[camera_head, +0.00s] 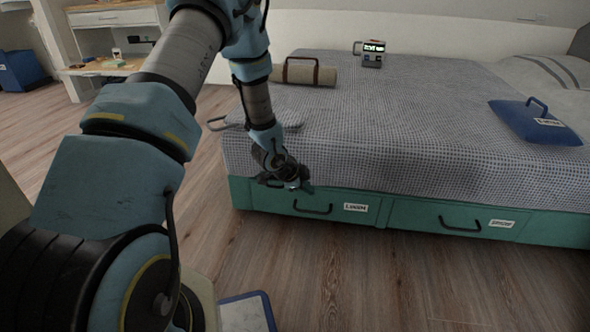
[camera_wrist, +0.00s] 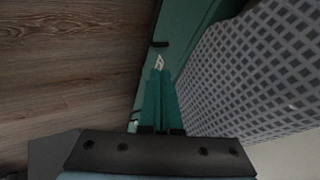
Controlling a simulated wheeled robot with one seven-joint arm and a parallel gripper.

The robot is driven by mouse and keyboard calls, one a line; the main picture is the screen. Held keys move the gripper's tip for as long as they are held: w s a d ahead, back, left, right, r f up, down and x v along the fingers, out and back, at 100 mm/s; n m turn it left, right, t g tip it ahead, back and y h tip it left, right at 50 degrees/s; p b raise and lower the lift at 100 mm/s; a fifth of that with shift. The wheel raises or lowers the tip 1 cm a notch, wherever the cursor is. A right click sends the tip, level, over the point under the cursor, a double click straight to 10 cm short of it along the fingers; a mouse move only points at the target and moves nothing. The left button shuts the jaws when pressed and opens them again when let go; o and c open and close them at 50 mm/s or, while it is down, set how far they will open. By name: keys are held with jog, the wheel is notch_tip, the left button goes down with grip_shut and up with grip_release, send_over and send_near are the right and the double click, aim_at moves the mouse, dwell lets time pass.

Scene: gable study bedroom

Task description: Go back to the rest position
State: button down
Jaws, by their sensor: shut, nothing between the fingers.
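My gripper (camera_head: 292,184) is at the near left corner of the bed, in front of the upper part of the green drawer base. In the wrist view my gripper (camera_wrist: 159,72) has its two teal fingers together, with nothing between them. The arm reaches from the left of the head view across to the bed. The left drawer (camera_head: 325,207), labelled LINEN, looks closed and has a dark handle. I cannot tell whether the fingers touch the drawer front.
The bed (camera_head: 400,120) has a checked cover. A second drawer (camera_head: 455,222) is at right. A desk (camera_head: 110,66) stands back left.

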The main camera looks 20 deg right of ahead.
jog(key=a+r+n+t+y+p, duration=0.1)
jog(key=a+r+n+y+p, duration=0.3)
jog(key=a+r+n, duration=1.1)
jog(key=s+a+r+n+g+y+p, duration=0.25)
jog(key=s+a+r+n, duration=0.35)
jog(key=s+a+r, duration=0.95)
notch_tip(320, 180, up, 36)
jog(key=w+a+p, duration=0.1)
jog(key=w+p, duration=0.1)
jog(key=p, duration=3.5)
jog(key=shift+a+f, duration=0.2)
jog(key=shift+a, duration=0.1)
